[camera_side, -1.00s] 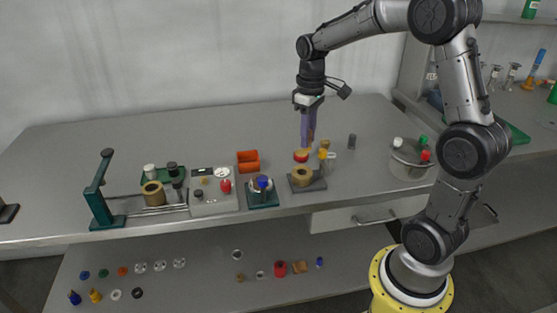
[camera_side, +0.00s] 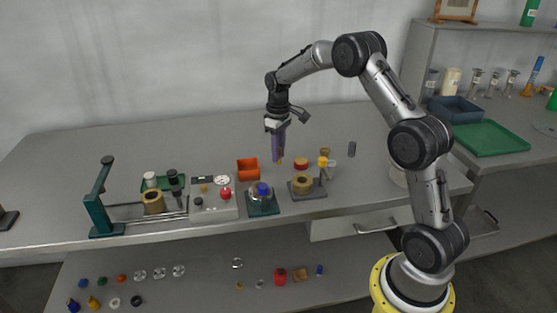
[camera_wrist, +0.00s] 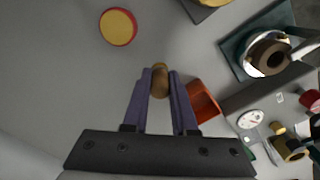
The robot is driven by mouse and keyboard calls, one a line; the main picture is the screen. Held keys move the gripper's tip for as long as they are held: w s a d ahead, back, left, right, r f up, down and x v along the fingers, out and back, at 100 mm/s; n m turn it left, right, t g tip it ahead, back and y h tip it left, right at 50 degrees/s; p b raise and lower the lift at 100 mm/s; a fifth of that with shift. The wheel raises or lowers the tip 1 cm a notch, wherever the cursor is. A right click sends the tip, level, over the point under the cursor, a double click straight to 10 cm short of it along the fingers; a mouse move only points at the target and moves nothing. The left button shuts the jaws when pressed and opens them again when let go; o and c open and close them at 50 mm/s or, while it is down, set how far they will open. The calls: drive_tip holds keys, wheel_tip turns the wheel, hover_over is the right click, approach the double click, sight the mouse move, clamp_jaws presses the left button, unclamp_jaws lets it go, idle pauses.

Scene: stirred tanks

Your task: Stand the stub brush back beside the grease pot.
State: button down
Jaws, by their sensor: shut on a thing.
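My gripper (camera_side: 278,157) is shut on a small brown, rounded piece, which I take to be the stub brush (camera_wrist: 160,80). The brush shows between the purple fingertips in the wrist view, and as a small brown tip (camera_side: 281,161) in the side view. It is held above the bench; its lower end is not clear. A short round red pot with a yellow top, seemingly the grease pot (camera_side: 301,164), stands on the bench to the right of my gripper. In the wrist view the pot (camera_wrist: 118,27) is at the upper left, apart from the fingers.
An orange bin (camera_side: 247,170) stands just left of my gripper. A teal-based unit (camera_side: 262,205) and a grey block with a tan ring (camera_side: 302,185) stand in front. A gauge box (camera_side: 212,200) is further left. The bench behind is clear.

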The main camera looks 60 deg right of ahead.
drive_tip(key=shift+f, duration=1.45)
drive_tip(key=shift+f, duration=0.2)
drive_tip(key=c, duration=0.7)
unclamp_jaws()
drive_tip(key=shift+r, duration=0.1)
